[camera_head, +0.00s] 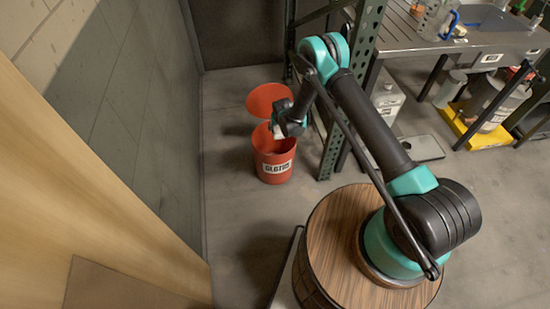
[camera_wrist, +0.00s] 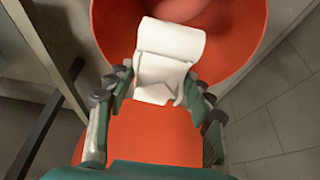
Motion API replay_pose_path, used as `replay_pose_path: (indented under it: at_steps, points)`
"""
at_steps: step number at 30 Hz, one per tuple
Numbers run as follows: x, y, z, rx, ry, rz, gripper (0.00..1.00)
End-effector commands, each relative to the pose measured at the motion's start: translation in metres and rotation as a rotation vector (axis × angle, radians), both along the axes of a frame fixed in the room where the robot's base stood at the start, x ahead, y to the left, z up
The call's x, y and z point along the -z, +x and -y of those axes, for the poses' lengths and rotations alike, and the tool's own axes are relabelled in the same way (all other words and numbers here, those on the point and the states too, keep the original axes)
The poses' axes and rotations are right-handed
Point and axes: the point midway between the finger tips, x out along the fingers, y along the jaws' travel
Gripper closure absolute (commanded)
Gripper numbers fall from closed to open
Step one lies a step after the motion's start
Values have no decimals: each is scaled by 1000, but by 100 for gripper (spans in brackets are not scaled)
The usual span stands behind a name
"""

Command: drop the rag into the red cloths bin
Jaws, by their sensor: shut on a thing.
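The red cloths bin (camera_head: 273,165) stands on the floor near the wall, with a white label on its front. Its round red lid (camera_head: 268,98) is open behind the mouth. My gripper (camera_head: 279,131) is over the bin mouth, reaching in from the upper right. It is shut on the white rag (camera_wrist: 168,55), which hangs between the fingers. In the wrist view the rag is in front of the bin's red interior (camera_wrist: 235,40), and another red surface lies below it between the fingers. In the head view only a small white bit of the rag shows.
A green perforated rack post (camera_head: 350,95) stands just right of the bin. A metal bench (camera_head: 470,50) with containers is at the upper right. A grey wall (camera_head: 160,120) is to the left. Grey floor in front of the bin is clear.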

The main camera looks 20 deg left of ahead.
Motion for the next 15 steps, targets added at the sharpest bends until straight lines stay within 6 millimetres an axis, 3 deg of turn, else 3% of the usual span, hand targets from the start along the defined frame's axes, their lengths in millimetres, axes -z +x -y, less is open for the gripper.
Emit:
replay_pose_path:
  at_steps: [10, 11, 15]
  points:
    - [3, 0, 0, 0, 0, 0, 75]
    - [3, 0, 0, 0, 0, 0, 44]
    - [3, 0, 0, 0, 0, 0, 27]
